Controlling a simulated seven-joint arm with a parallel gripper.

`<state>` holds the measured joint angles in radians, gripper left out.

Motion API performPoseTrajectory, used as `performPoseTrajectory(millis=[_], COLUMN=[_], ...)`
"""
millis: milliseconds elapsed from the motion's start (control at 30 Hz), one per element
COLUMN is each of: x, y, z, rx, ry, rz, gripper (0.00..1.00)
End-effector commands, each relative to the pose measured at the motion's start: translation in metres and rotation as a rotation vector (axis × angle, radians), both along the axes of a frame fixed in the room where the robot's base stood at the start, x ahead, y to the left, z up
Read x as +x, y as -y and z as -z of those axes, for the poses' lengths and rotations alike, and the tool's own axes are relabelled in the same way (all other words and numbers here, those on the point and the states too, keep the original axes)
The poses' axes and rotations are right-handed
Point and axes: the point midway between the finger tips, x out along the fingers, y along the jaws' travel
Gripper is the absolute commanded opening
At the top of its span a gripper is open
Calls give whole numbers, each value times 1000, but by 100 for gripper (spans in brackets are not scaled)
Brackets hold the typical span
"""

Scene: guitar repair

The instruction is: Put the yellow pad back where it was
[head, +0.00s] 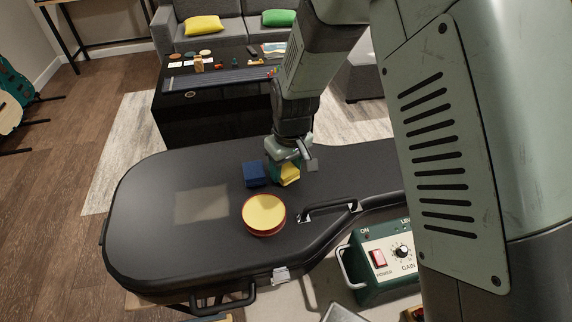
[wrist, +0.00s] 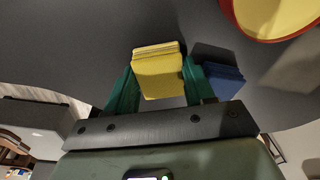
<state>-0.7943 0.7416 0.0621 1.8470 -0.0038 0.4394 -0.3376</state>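The yellow pad (head: 290,175) is a small block near the far edge of the black guitar case (head: 150,240). In the wrist view the yellow pad (wrist: 158,75) sits between the two green fingers of my gripper (wrist: 160,80), which touch it on both sides. My gripper (head: 289,163) points down at the case lid and looks shut on the pad. Whether the pad rests on the lid or is just above it, I cannot tell. A dark blue block (head: 254,174) stands on the lid just left of it; it also shows right of the fingers in the wrist view (wrist: 222,80).
A round yellow disc with a red rim (head: 264,212) lies on the lid nearer the front. A pale rectangle (head: 202,204) shows left of it. The case handle (head: 330,210) and a green gain box (head: 385,260) are at right. The lid's left part is free.

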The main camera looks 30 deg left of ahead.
Motion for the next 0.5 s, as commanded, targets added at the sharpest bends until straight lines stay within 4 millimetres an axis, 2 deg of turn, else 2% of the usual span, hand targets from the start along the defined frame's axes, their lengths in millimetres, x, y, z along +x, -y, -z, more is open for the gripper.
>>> performPoseTrajectory(millis=[333,500], x=[0,0], y=[0,1], z=[-1,-17], rx=[0,2], ry=[0,2], rz=[0,1], gripper=[62,62])
